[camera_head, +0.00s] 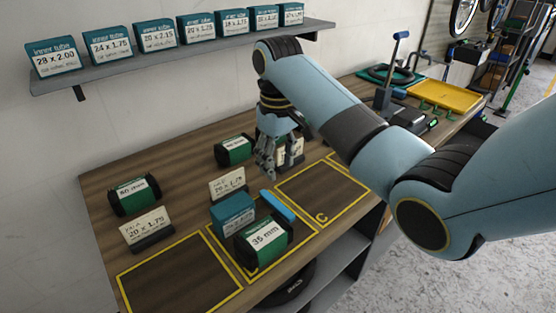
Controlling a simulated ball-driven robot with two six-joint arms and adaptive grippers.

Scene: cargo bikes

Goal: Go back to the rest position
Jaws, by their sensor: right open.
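My right arm comes in from the right across the workbench (110,215). Its right gripper (265,168) points down above the bench, fingers apart and empty, in front of a white label card partly hidden behind it. My left gripper is not in view. In the middle yellow-outlined area (246,279) stand a teal box (232,214), a black and green roll marked 35 mm (265,240) and a blue bar-shaped item (277,206). The gripper is apart from these things, behind them in the picture.
The outlined area C (330,195) and the front left outlined area (175,275) are empty. Green rolls (134,194) and label cards (147,229) stand on the bench. Several inner tube boxes (160,37) line the wall shelf (180,55). A yellow tray (444,96) lies farther back.

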